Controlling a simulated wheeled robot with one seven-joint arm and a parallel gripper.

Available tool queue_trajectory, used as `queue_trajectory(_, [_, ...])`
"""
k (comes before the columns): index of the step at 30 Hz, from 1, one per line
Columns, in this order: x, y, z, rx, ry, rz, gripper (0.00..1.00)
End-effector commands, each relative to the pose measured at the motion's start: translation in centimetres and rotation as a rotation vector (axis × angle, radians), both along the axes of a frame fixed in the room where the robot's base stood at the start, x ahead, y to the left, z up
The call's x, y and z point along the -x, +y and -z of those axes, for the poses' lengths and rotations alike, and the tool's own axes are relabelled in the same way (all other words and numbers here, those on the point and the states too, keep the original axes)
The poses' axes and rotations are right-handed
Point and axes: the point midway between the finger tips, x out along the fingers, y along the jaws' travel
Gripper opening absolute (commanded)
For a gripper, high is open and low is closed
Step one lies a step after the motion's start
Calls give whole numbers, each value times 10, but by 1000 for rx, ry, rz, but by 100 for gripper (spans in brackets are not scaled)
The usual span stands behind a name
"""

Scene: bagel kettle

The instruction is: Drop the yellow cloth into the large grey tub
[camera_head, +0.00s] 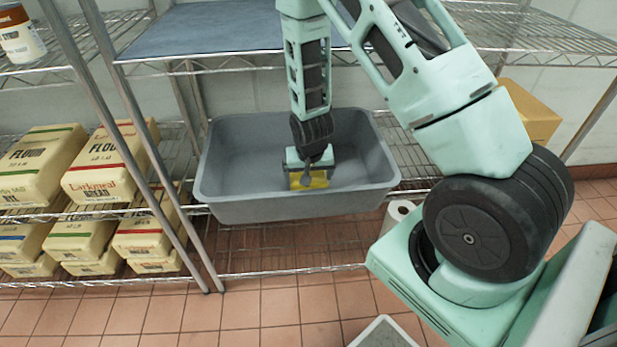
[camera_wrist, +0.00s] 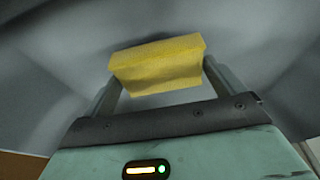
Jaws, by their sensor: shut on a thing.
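The large grey tub (camera_head: 232,207) stands on a wire shelf in the middle of the head view. My gripper (camera_head: 308,181) is over the tub's interior, toward its front wall. It is shut on the yellow cloth (camera_head: 316,180), which shows as a small folded piece below the wrist. In the wrist view, the yellow cloth (camera_wrist: 158,68) sits between the two fingertips of my gripper (camera_wrist: 160,78). Grey tub surface (camera_wrist: 60,50) fills the background there. I cannot tell whether the cloth touches the tub floor.
Flour bags (camera_head: 105,165) fill the shelves at the left. A metal shelf post (camera_head: 165,170) stands left of the tub. A blue-grey shelf top (camera_head: 215,28) lies above and behind it. A yellow box (camera_head: 530,112) is at the right, and a white roll (camera_head: 399,210) is below right.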

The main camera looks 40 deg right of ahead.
Motion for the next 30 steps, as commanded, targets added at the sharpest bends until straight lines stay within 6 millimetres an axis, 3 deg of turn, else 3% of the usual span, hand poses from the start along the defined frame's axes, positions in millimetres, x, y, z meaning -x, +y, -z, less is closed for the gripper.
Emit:
queue_trajectory(2, [0,0,8,-1,-1,0,73])
queue_trajectory(24, [0,0,20,0,-2,1,73])
queue_trajectory(25, [-1,0,19,0,-2,1,97])
queue_trajectory(30, [-1,0,20,1,-3,1,100])
